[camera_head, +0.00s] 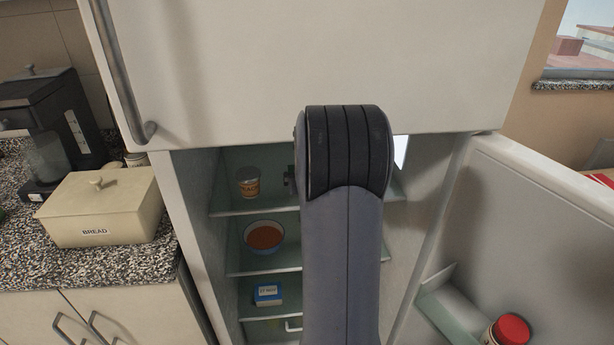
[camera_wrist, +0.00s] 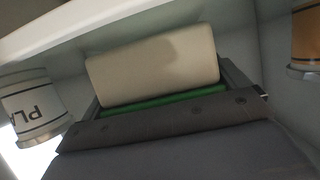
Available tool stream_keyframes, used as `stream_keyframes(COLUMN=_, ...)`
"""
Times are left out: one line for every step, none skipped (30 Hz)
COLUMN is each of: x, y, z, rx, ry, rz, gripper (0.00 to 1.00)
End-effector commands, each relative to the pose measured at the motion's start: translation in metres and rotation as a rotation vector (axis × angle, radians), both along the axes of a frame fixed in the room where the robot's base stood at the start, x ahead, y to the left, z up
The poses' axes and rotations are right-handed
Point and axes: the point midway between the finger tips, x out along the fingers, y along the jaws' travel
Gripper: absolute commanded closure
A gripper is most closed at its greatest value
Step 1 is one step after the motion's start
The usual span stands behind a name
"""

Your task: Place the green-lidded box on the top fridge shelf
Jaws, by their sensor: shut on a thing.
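The green-lidded box (camera_wrist: 150,68) is cream with a green lid edge along its lower side in the wrist view. My gripper (camera_wrist: 165,88) is shut on it, with a dark finger at each side. The open fridge shows its top shelf (camera_head: 235,209) in the head view. My arm reaches in at that shelf's height and hides the gripper and almost all of the box. I cannot tell whether the box touches the shelf.
A can (camera_head: 248,183) stands on the top shelf's left; a labelled white jar (camera_wrist: 33,106) is beside the gripper. A bowl (camera_head: 264,237) and a blue-and-white carton (camera_head: 268,294) sit on lower shelves. The open fridge door (camera_head: 530,235) is at right.

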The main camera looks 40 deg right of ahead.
Motion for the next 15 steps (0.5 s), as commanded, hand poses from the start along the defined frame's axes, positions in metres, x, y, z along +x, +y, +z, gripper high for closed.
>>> stream_keyframes(x=0.0013, y=-0.0007, z=0.0014, rx=-0.001, ry=-0.004, rz=0.0, gripper=0.39)
stream_keyframes(x=0.0014, y=-0.0008, z=0.0013, rx=-0.002, ry=-0.005, rz=0.0, gripper=0.39)
stream_keyframes(x=0.0013, y=-0.0007, z=0.0014, rx=-0.003, ry=-0.004, rz=0.0, gripper=0.39)
stream_keyframes(x=0.0013, y=-0.0007, z=0.0014, rx=-0.003, ry=-0.004, rz=0.0, gripper=0.39)
stream_keyframes(x=0.0013, y=-0.0007, z=0.0014, rx=-0.003, ry=-0.004, rz=0.0, gripper=0.39)
stream_keyframes(x=0.0012, y=-0.0006, z=0.0014, rx=-0.003, ry=-0.004, rz=0.0, gripper=0.39)
stream_keyframes(x=0.0012, y=-0.0006, z=0.0012, rx=-0.003, ry=-0.004, rz=0.0, gripper=0.39)
stream_keyframes(x=0.0012, y=-0.0006, z=0.0005, rx=-0.003, ry=-0.004, rz=0.0, gripper=0.39)
stream_keyframes(x=0.0012, y=-0.0006, z=-0.0009, rx=-0.003, ry=-0.004, rz=0.0, gripper=0.39)
stream_keyframes(x=0.0012, y=-0.0006, z=-0.0021, rx=-0.003, ry=-0.004, rz=0.0, gripper=0.39)
stream_keyframes(x=0.0012, y=-0.0006, z=-0.003, rx=-0.003, ry=-0.004, rz=0.0, gripper=0.39)
stream_keyframes(x=0.0009, y=-0.0004, z=-0.0031, rx=-0.001, ry=-0.002, rz=0.0, gripper=0.04)
stream_keyframes(x=0.0009, y=-0.0004, z=-0.0026, rx=-0.001, ry=-0.002, rz=0.0, gripper=0.02)
stream_keyframes(x=0.0008, y=-0.0004, z=-0.0024, rx=-0.001, ry=-0.002, rz=0.0, gripper=0.0)
stream_keyframes(x=0.0008, y=-0.0004, z=-0.0024, rx=-0.001, ry=-0.002, rz=0.0, gripper=0.0)
